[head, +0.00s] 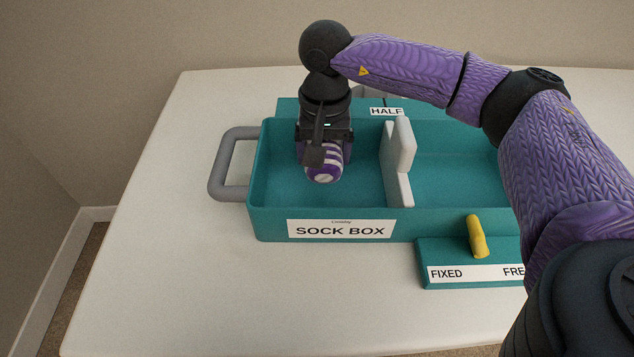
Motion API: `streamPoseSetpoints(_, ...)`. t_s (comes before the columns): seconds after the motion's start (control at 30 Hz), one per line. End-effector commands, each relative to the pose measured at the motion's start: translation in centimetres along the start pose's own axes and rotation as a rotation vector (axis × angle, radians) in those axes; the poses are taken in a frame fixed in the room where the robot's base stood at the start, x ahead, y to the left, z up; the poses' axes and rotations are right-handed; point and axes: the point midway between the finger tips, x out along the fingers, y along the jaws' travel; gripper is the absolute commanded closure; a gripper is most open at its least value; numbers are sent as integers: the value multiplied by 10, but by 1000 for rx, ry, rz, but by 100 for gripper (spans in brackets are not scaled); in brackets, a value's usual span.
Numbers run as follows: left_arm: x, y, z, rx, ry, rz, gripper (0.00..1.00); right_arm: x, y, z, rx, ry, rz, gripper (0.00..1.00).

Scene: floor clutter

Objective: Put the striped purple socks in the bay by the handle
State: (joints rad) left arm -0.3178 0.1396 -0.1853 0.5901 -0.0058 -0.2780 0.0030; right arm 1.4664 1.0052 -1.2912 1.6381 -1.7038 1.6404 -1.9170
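The striped purple socks (325,174), a roll with purple and white bands, are at my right gripper (318,152) inside the left bay of the teal sock box (270,224). The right gripper points down, with one dark finger in front of the socks and the other hidden. It appears shut on them. I cannot tell whether the socks touch the bay floor. The grey handle (221,164) sticks out from the box's left end, beside this bay. My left gripper is not in view.
A white upright divider (398,164) separates the left bay from the right bay (452,165), whose visible part is empty. A teal block with a yellow lever (476,237) stands at the front right, labelled FIXED. The white table (240,300) is clear at left and front.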

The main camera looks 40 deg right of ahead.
Motion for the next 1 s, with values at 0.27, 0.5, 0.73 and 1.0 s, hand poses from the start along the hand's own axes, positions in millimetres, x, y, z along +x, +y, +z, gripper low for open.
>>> streamPoseSetpoints(0.27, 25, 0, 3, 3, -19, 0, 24, 56, 0, 0, -2, -3, 2, 73)
streamPoseSetpoints(0.5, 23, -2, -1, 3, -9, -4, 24, 53, 0, 1, -3, 0, -1, 73)
streamPoseSetpoints(0.73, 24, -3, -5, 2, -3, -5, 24, 55, 0, 1, -3, 0, -1, 0)
streamPoseSetpoints(1.0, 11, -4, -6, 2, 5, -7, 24, 30, -1, 0, -3, 5, -5, 0)
